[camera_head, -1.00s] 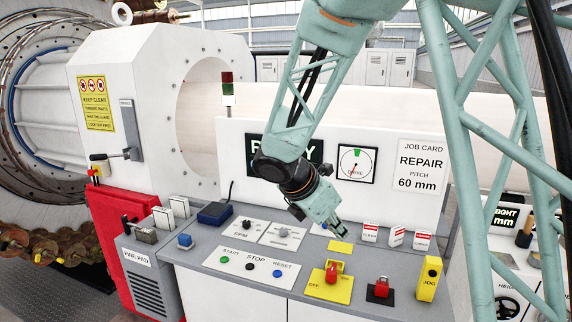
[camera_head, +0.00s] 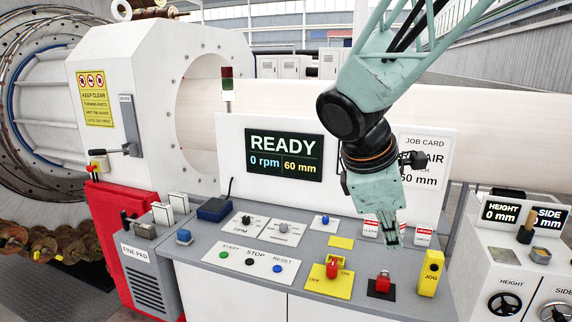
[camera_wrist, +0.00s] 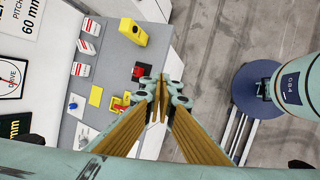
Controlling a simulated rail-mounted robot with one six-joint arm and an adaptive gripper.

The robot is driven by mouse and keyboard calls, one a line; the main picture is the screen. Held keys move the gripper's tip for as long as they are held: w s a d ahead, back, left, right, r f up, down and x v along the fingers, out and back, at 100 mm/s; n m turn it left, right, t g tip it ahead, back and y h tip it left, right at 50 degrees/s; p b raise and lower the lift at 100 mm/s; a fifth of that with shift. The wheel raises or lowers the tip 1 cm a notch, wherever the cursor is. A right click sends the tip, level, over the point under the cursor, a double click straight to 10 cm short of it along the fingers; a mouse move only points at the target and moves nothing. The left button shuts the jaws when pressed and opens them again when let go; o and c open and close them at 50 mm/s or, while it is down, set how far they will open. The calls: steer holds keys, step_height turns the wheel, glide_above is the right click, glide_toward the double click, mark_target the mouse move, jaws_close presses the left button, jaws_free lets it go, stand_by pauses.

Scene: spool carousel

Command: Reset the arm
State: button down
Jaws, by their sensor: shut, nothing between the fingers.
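My gripper (camera_head: 394,240) hangs above the right part of the grey control desk (camera_head: 215,265), pointing down, shut and empty. In the wrist view its fingertips (camera_wrist: 161,82) are together, with bare space around them. In the head view it covers part of the job card (camera_head: 436,150) and of the small white cards (camera_head: 370,226) behind it. The red knob on its black base (camera_head: 382,283) is below it, apart from it. The yellow jog box (camera_head: 430,272) stands to its right.
The display (camera_head: 283,155) reads READY, 0 rpm, 60 mm. A yellow-plated switch with a red handle (camera_head: 331,270) and the start, stop and reset buttons (camera_head: 250,262) are on the desk to the left. A console with handwheels (camera_head: 507,303) stands at the right. Floor (camera_wrist: 215,60) is open beside the desk.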

steer(key=s+a+m+t+y+b, duration=0.1)
steer(key=s+m+y+b, duration=0.3)
steer(key=s+m, duration=1.1)
steer(key=shift+s+a+y, duration=0.3)
steer(key=shift+s+a, duration=0.1)
steer(key=shift+s, duration=5.85)
